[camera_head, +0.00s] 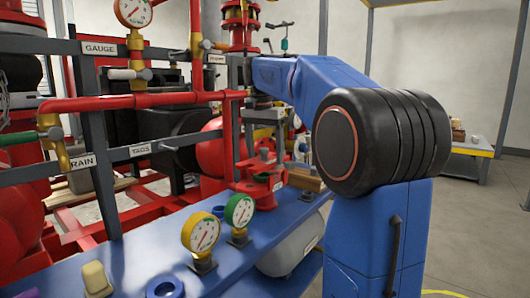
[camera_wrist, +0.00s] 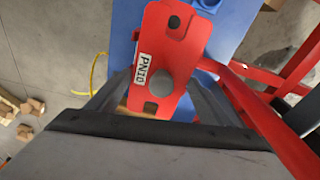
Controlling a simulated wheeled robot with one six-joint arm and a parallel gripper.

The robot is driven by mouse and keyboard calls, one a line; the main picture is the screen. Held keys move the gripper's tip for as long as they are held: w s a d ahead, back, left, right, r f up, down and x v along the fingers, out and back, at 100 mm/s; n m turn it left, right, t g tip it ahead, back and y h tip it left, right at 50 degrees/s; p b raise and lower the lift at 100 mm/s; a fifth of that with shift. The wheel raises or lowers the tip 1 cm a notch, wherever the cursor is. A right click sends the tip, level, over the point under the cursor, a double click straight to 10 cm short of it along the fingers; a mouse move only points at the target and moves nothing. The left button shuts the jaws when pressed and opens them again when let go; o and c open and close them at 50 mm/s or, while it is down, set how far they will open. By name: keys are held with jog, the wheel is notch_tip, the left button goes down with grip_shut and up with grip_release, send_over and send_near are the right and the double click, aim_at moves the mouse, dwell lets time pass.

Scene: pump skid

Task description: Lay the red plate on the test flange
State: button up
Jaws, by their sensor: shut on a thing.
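The red plate (camera_wrist: 178,58) fills the middle of the wrist view. It has a white PN10 label, a dark hole near each end and a grey round spot in its middle. My gripper (camera_wrist: 160,95) is shut on it, with a dark finger on each side. The plate hangs over something blue, apparently the bench. In the head view a red flanged piece (camera_head: 260,182), probably the test flange, stands on the blue bench. My arm reaches in above and behind it.
The blue bench (camera_head: 225,262) also carries a yellow gauge (camera_head: 200,232), a green gauge (camera_head: 239,211), a blue ring (camera_head: 165,287) and a beige knob (camera_head: 96,278). Red pipes and a grey rack (camera_head: 95,130) crowd the left. Open floor (camera_head: 470,225) lies at the right.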

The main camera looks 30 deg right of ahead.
aim_at(265, 162)
jog(key=shift+f, duration=1.8)
dwell(0.4)
jog(key=o, duration=1.6)
notch_tip(265, 162, up, 17)
jog(key=s+a, duration=0.1)
jog(key=shift+a+r, duration=0.15)
jog(key=shift+a, duration=0.25)
jog(key=shift+s, duration=0.1)
